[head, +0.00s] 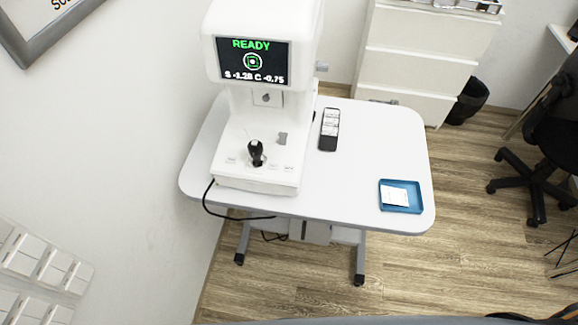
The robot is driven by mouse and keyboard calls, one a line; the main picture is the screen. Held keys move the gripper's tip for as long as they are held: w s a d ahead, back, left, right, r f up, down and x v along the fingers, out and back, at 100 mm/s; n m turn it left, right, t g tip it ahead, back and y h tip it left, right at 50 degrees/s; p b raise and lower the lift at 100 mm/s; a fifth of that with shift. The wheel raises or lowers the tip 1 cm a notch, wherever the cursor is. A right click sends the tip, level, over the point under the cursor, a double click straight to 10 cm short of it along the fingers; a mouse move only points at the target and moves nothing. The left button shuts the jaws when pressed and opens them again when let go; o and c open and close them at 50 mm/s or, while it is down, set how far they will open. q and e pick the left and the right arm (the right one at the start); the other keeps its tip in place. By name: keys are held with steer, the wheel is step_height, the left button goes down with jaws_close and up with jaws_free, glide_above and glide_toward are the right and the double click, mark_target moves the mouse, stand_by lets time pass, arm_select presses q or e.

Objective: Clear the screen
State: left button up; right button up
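A white eye-test machine (259,165) stands on the left part of a white table. Its screen (253,62) is lit, with a black background. It shows the green word READY, a green and white ring target in the middle, and a line of white figures that reads about S -1.20 C -0.75. On the machine's base is a black joystick (256,152) with small marked buttons (273,167) near the front edge. Neither of my grippers shows in the head view.
Behind are white drawers (425,45) and a black bin (467,101). A black chair (552,140) stands right. A black cable hangs at the table's front.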

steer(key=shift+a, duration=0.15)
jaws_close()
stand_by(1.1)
